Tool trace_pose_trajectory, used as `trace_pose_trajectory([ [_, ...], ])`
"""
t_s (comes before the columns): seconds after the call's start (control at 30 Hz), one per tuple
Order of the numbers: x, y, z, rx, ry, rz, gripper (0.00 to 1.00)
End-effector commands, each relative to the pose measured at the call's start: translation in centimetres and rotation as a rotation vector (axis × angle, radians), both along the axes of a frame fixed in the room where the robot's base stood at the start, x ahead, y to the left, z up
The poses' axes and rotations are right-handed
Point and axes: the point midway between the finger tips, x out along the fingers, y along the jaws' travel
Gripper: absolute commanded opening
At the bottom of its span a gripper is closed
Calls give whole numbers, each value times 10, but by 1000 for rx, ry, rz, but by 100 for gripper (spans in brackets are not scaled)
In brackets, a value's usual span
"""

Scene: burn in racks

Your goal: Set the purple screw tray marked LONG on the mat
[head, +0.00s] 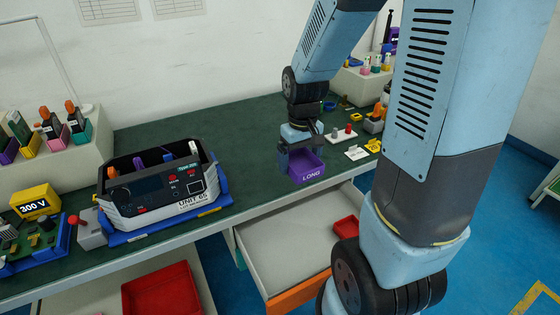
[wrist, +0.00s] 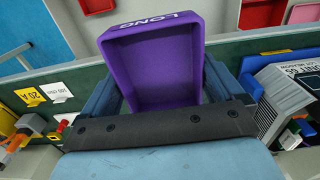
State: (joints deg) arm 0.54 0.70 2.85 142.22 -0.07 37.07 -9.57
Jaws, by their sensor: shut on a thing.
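The purple screw tray (head: 306,170) shows the word LONG on its front wall and looks empty. My gripper (head: 301,149) is shut on it and holds it near the front edge of the bench, beside the open drawer. In the wrist view the tray (wrist: 158,62) sits between my two fingers, with the LONG wall at the top of the picture. The dark green covering (head: 252,135) spreads over the bench top and looks like the mat. I cannot tell for certain whether the tray touches anything below it.
An open drawer (head: 262,247) with an orange front holds a small red tray (head: 346,228). The UNIT 65 box (head: 160,184) stands on a blue base at left. Small parts and cards (head: 357,152) lie at right. The green top behind my gripper is largely clear.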

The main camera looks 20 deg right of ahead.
Motion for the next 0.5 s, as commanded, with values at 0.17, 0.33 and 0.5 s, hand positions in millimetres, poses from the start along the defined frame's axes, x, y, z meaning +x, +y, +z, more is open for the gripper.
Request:
trace_pose_trajectory([
  [0.17, 25, -4, -12, 0, 3, -8, 64],
  [0.33, 51, -7, -24, 0, 3, -12, 64],
  [0.5, 79, -8, -36, 1, 2, -13, 64],
])
